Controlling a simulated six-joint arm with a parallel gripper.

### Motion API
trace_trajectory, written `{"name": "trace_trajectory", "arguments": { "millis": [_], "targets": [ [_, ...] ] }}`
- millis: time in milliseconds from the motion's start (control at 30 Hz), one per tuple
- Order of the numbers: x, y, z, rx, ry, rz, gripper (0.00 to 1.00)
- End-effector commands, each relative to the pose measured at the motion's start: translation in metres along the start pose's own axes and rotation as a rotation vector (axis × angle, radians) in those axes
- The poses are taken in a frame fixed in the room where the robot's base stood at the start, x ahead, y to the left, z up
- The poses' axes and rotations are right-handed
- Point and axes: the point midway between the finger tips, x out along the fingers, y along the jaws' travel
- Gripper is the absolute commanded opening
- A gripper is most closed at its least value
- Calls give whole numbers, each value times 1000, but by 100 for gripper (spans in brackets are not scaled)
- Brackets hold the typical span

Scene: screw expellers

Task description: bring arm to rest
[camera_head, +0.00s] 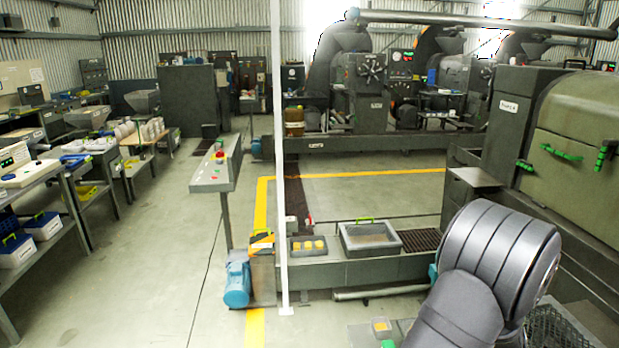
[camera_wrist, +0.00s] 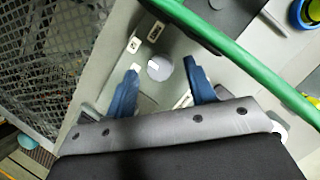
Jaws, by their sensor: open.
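My gripper (camera_wrist: 161,67) shows in the wrist view with its two blue fingers spread apart and nothing held between them. A round white disc-like piece (camera_wrist: 159,68) lies in line with the gap between the fingertips. A green bar (camera_wrist: 240,62) crosses close in front of the camera, to the right of the fingers. In the head view, my grey arm fills the lower right, and my gripper cannot be seen there.
Wire mesh (camera_wrist: 50,65) is at the left of the wrist view. In the head view, a low machine bench holds a metal tray (camera_head: 371,238) and a dark tray with yellow pieces (camera_head: 308,246). A thin white post (camera_head: 279,160) stands left of them. Open floor (camera_head: 150,270) lies further left.

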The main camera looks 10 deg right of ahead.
Motion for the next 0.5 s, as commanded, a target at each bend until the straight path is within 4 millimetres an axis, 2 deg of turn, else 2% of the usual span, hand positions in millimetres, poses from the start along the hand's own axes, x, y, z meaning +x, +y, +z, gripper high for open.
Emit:
{"name": "trace_trajectory", "arguments": {
  "millis": [500],
  "targets": [
    [-96, 1, 0, 1, -1, 5, 50]
  ]
}}
